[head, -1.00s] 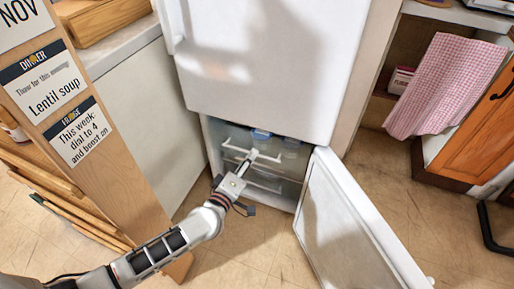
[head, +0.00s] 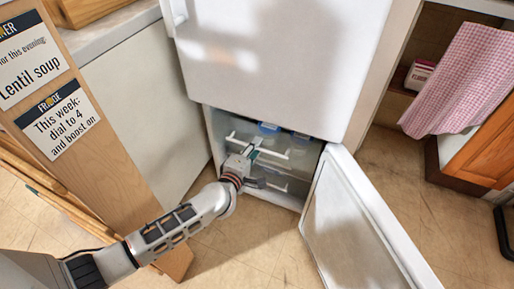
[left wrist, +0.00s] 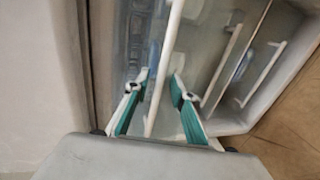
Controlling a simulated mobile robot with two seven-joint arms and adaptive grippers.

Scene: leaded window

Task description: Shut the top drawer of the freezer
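The freezer (head: 207,125) is the open lower compartment of a white fridge. Its top drawer has a clear front and a white bar handle (head: 272,150); blue-lidded items (head: 268,128) show over its front edge. My left gripper (head: 255,146) is at the left part of this drawer's front. In the left wrist view, the two teal-padded fingers (left wrist: 160,90) are apart, with a white handle bar (left wrist: 163,70) running between them. I cannot tell whether they touch it. How far the drawer sticks out is hard to judge. My right gripper is not in view.
A lower drawer (head: 280,184) with a white handle sits below. The freezer door (head: 365,225) stands swung open to the right. The upper fridge door (head: 265,60) is shut. A wooden panel with notes (head: 90,130) stands at the left.

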